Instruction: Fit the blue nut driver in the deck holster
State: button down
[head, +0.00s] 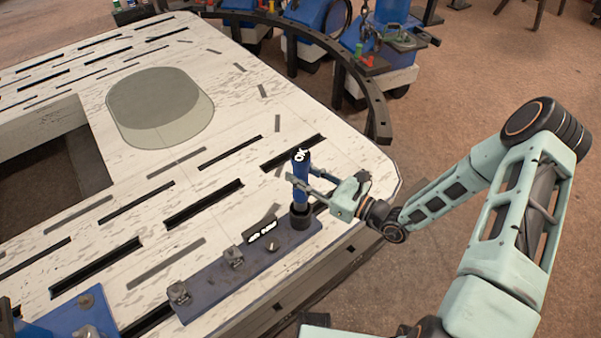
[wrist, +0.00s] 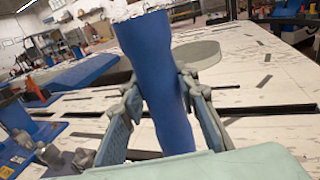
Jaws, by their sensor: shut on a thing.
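The blue nut driver (head: 301,165) stands close to upright, with a white mark on its top end. My gripper (head: 306,185) is shut on its handle from the right. In the wrist view the blue handle (wrist: 157,75) runs between my two fingers, leaning slightly, with its lower part hidden by my gripper body. The holster, a dark round cup (head: 300,216), is at the right end of a blue plate (head: 255,262) on the bench. The driver's lower end is right at the cup's mouth; I cannot tell how deep it is in.
The slotted white bench top (head: 200,150) is largely clear around a grey-green round pad (head: 160,105). A dark curved rail (head: 372,100) borders the far right.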

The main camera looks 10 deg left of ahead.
aim_at(301, 194)
jog(key=shift+f+b, duration=3.05)
jog(key=shift+f, duration=1.4)
jog(key=c, duration=1.5)
grip_release()
jog(key=shift+o, duration=0.5)
jog(key=shift+f, duration=0.15)
jog(key=v, duration=1.2)
